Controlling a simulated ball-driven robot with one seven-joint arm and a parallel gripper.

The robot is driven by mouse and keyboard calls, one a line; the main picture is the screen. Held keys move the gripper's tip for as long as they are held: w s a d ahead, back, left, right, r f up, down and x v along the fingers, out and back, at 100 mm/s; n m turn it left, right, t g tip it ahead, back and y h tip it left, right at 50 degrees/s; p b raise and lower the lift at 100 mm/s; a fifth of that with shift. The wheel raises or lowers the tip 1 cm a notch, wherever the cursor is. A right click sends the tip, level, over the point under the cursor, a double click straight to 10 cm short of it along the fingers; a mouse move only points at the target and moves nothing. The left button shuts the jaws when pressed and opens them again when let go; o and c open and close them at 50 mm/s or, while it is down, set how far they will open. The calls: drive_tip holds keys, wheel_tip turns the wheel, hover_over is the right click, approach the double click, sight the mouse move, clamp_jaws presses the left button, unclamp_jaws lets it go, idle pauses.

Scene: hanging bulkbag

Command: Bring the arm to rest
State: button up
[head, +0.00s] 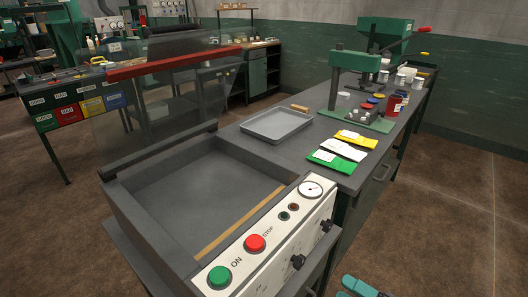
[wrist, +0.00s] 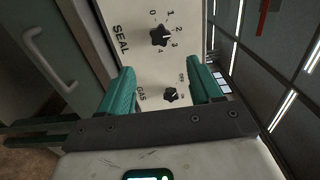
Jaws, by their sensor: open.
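My gripper (wrist: 163,82) is open and empty in the wrist view, with its two teal fingers apart. Between and beyond the fingers is the white control panel (wrist: 140,45) with a SEAL knob (wrist: 160,35) and a GAS knob (wrist: 170,94). In the head view, only a teal part of my gripper (head: 358,288) shows at the bottom edge, to the right of the machine's panel. The rest of my arm is out of that view.
The chamber machine (head: 150,215) has its clear lid (head: 165,100) raised; its panel carries a green button (head: 219,277) and a red button (head: 255,243). The bench (head: 265,150) holds a grey tray (head: 277,125) and coloured packets (head: 345,150). Floor at right is clear.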

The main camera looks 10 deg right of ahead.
drive_tip(key=s+a+f+n+g+h, duration=0.3)
drive_tip(key=s+a+f+n+g, duration=0.2)
drive_tip(key=s+f+n+g, duration=0.35)
drive_tip(key=s+d+n+g+h+p, duration=0.1)
drive_tip(key=s+d+g+h, duration=0.4)
drive_tip(key=s, duration=0.6)
drive_tip(key=n+h, duration=0.1)
drive_tip(key=h, duration=0.1)
drive_tip(key=shift+s+d+h, duration=0.2)
drive_tip(key=shift+s+h, duration=0.2)
drive_tip(key=shift+c, duration=0.3)
idle(0.4)
